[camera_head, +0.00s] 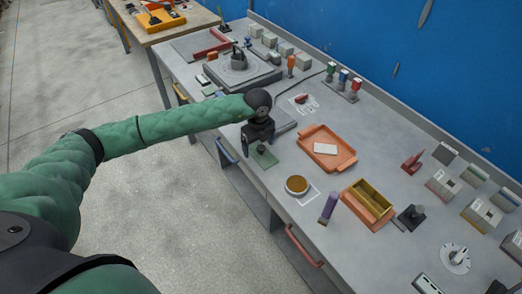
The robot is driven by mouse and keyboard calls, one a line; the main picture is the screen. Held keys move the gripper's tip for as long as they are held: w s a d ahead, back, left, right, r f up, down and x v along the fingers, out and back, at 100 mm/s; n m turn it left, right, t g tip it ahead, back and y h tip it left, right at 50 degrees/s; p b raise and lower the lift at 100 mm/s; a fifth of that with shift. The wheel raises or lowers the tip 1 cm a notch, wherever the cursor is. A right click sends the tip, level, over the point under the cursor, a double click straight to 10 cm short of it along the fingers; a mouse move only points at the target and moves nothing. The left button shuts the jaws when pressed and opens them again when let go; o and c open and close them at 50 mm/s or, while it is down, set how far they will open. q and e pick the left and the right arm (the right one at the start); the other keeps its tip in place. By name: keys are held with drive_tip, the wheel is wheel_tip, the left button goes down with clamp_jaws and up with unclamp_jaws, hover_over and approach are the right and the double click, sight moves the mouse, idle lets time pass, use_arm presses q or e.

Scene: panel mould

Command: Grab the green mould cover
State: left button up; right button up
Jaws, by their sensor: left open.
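A flat green plate (265,157), which looks like the green mould cover, lies near the front edge of the grey workbench. A small dark knob-like part shows on its top. My left gripper (260,144) reaches in from the left and hangs directly over the plate, pointing down. It is open, with its dark fingers close around or just above the knob; I cannot tell whether they touch it. The gripper hides the back part of the plate. My right gripper is out of view.
An orange tray (344,160) with a white card stands right of the plate. A round amber-topped dish (297,185), a purple-handled tool (329,207) and an orange tray with a yellow box (368,198) are further right. A grey machine (238,65) stands behind the arm.

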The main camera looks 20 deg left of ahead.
use_arm(q)
drive_tip(key=shift+f, duration=0.3)
drive_tip(key=c, duration=1.1)
drive_tip(key=shift+r, duration=0.1)
